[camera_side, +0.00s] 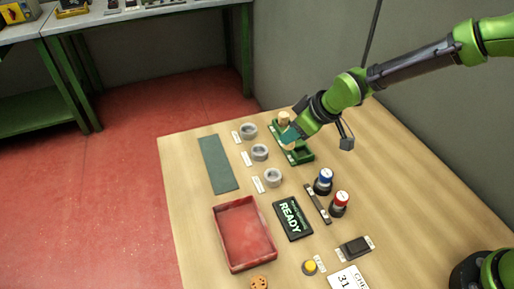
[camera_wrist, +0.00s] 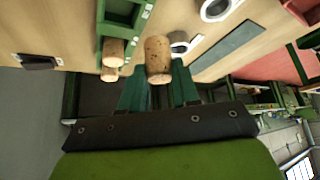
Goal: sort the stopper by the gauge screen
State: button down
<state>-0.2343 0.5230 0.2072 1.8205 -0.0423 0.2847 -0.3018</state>
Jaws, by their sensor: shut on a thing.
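My gripper (camera_side: 291,133) is over the green rack (camera_side: 304,154) at the back of the table. In the wrist view its teal fingers (camera_wrist: 158,88) are shut on a cork stopper (camera_wrist: 158,60), a light brown cylinder. In the side view one cork (camera_side: 284,117) stands at the rack's far end. The gauge screen (camera_side: 292,218) is dark and reads "READY" in light letters; smaller text above is unreadable.
Three grey round cups (camera_side: 259,152) with white labels stand left of the rack. A green-grey mat (camera_side: 218,163) and a red tray (camera_side: 217,237) lie farther left and front. A blue-topped bottle (camera_side: 323,183) and red-topped bottle (camera_side: 339,205) stand right. A yellow button (camera_side: 310,267) is in front.

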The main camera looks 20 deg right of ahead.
jog(key=d+r, duration=0.4)
jog(key=shift+d+f, duration=0.15)
jog(key=shift+f, duration=2.9)
jog(key=shift+f, duration=1.3)
jog(key=c, duration=0.8)
grip_release()
jog(key=shift+o, duration=0.2)
jog(key=v, duration=1.7)
jog(key=shift+s+f, duration=0.1)
